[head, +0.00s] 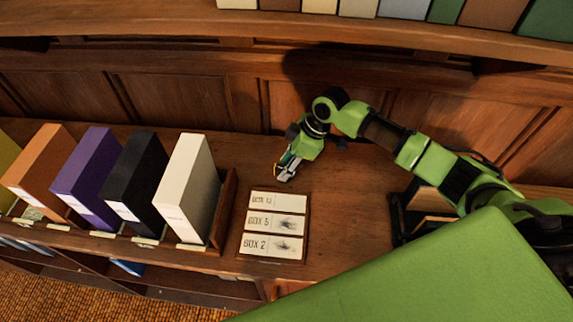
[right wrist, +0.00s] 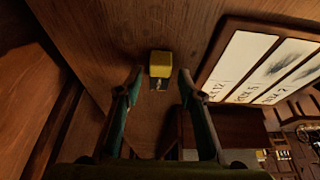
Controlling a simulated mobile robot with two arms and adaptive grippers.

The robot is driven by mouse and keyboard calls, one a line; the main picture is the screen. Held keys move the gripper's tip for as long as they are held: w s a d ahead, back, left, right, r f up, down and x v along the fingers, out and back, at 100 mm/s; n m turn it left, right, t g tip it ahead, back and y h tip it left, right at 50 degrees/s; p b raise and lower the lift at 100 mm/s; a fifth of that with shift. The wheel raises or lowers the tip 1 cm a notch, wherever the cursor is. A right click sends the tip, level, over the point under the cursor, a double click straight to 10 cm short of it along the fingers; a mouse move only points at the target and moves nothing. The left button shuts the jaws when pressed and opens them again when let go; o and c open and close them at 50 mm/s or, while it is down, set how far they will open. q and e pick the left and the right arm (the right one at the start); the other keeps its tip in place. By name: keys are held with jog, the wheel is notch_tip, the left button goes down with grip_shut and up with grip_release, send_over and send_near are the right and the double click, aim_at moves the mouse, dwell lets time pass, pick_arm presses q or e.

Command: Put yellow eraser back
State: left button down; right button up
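The yellow eraser (right wrist: 160,63) lies on the brown wooden surface in the right wrist view, with a dark mark on its near face. I cannot make it out clearly in the head view. My right gripper (head: 285,176) points down at the surface, just above the label board. In the right wrist view its two fingers are apart, and the eraser shows between and just beyond their tips, with gaps on both sides. My left gripper is not in view.
A wooden board (head: 246,226) with white label strips, two of them smudged, lies just in front of the gripper. Several upright binders, including a white one (head: 190,190), stand in a rack at left. A dark wooden holder (head: 400,222) stands at right. The panelled wall is close behind.

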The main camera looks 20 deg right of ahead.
jog(key=b+v, duration=0.2)
jog(key=v, duration=1)
